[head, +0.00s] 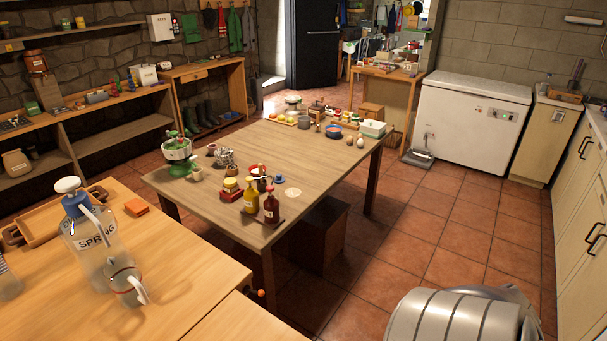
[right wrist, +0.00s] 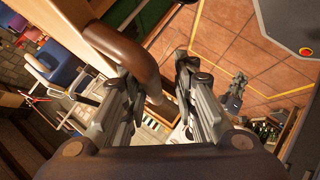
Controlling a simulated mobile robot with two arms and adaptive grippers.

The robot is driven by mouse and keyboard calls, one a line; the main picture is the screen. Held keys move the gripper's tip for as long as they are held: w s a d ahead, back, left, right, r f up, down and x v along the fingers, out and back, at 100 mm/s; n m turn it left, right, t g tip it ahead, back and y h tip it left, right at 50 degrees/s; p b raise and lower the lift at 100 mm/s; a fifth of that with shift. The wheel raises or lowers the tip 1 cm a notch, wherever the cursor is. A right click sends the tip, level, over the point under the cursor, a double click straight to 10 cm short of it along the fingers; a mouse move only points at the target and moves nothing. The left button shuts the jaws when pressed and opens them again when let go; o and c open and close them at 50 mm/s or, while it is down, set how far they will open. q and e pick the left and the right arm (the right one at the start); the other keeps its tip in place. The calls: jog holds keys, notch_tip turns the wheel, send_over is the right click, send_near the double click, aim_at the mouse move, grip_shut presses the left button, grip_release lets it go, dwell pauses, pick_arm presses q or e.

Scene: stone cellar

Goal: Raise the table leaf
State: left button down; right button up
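A wooden table (head: 170,285) fills the lower left of the head view. Beyond a seam along its right edge lies a narrower wooden panel (head: 240,322), cut off by the picture's bottom edge. I cannot tell whether this panel is the leaf, or whether it is level or lowered. A second wooden table (head: 240,222) stands in the middle on dark legs. My right gripper (right wrist: 158,75) shows in the right wrist view with its fingers apart. A curved brown bar (right wrist: 140,62) passes near and partly between them; contact is unclear. My left gripper is not in view.
Jars and dishes cover the middle table. A white chest freezer (head: 470,125) stands at the back right. Tiled floor (head: 425,235) is free between.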

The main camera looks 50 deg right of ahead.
jog(key=v, duration=1)
jog(key=shift+d, duration=0.2)
jog(key=w+d+f+m+t+h+b, duration=0.1)
jog(key=w+d+f+m+h, duration=0.15)
jog(key=d+f+m, duration=0.35)
jog(key=w+d+f+m+t+h+b, duration=0.1)
jog(key=d+f+t+h, duration=0.2)
jog(key=f, duration=0.6)
jog(key=s+d+f+m+g+h+b, duration=0.1)
jog(key=s+f+m+h, duration=0.15)
jog(key=f, duration=0.25)
jog(key=s+d+f+m+g+h+b, duration=0.1)
jog(key=d+f+m, duration=0.15)
jog(key=f, duration=0.25)
jog(key=s+a+f+m+g+b, duration=0.1)
jog(key=s+a+f+m+g, duration=0.5)
jog(key=s+a+f, duration=0.8)
jog(key=shift+a+f+m+g+h, duration=0.35)
jog(key=shift+a+m, duration=0.25)
jog(key=shift+a, duration=0.3)
